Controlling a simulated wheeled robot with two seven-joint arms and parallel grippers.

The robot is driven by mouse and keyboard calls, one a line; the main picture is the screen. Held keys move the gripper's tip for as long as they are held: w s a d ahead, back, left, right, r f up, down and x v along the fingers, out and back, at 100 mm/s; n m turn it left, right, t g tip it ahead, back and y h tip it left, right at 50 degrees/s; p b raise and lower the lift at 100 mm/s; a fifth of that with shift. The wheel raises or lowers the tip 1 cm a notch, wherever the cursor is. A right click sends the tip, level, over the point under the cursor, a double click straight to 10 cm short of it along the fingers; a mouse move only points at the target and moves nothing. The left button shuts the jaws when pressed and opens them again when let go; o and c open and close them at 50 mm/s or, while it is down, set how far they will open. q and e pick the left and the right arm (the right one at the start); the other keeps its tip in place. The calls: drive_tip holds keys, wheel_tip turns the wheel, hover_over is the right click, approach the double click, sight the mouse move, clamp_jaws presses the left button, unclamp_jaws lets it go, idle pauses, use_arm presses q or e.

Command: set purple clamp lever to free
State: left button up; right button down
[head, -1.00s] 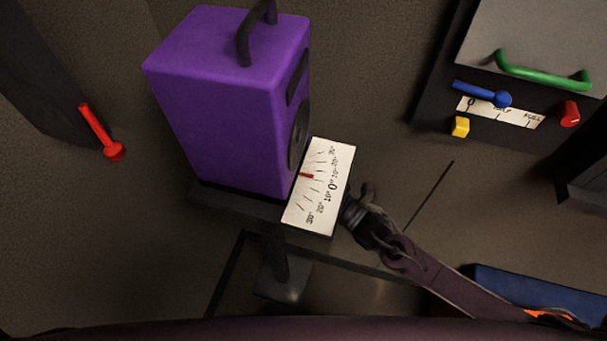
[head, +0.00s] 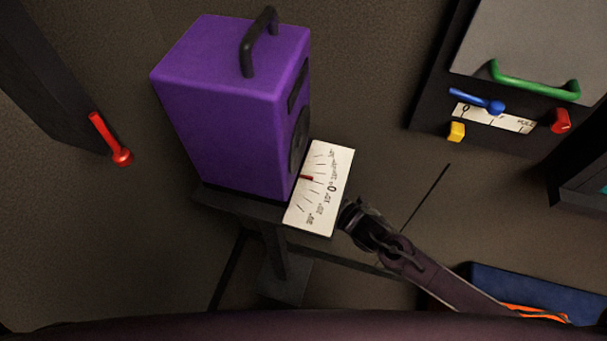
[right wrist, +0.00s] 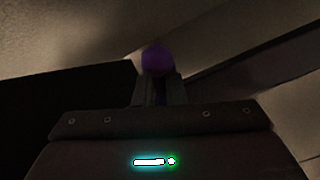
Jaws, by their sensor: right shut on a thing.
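A purple box (head: 225,115) with a black handle on top stands on a dark stand. A white scale plate (head: 332,190) with a red pointer (head: 306,178) lies beside its base. My right gripper (head: 347,212) is just right of the plate, its arm coming from the lower right. In the right wrist view, a rounded purple knob (right wrist: 158,60), apparently the end of the clamp lever, sits at the tips of my right gripper (right wrist: 157,80), which is shut on it. The rest of the lever is hidden. My left gripper is not in view.
A dark panel at the upper right has a green handle (head: 535,85), a blue lever (head: 478,100), a yellow knob (head: 456,131) and a red knob (head: 561,121). A red lever (head: 110,139) is on the left. A blue object (head: 500,281) lies at the lower right.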

drive_tip(key=shift+s+a+f+m+g+h+p, duration=0.1)
drive_tip(key=shift+s+f+m+g+h+p, duration=0.15)
drive_tip(key=shift+m+p, duration=0.3)
drive_tip(key=shift+s+a+f+m+g+h+p, duration=0.15)
drive_tip(key=shift+m+g+p, duration=0.15)
drive_tip(key=shift+m, duration=0.35)
drive_tip(key=shift+s+a+f+m+g+h+p, duration=0.15)
drive_tip(key=shift+s+f+m+g+p, duration=0.15)
drive_tip(key=shift+s+m+g+p, duration=0.55)
drive_tip(key=shift+s+a+f+m+g+h+p, duration=0.1)
drive_tip(key=shift+s+a+f+m+g+p, duration=0.25)
drive_tip(key=shift+m+p, duration=0.9)
drive_tip(key=shift+s+f+m+g+h+p, duration=0.1)
drive_tip(key=shift+s+f+m+g+p, duration=0.15)
drive_tip(key=shift+s+m+g+p, duration=0.8)
drive_tip(key=shift+w+m+b, duration=0.35)
drive_tip(key=shift+w+m, duration=0.1)
drive_tip(key=c, duration=1.5)
unclamp_jaws()
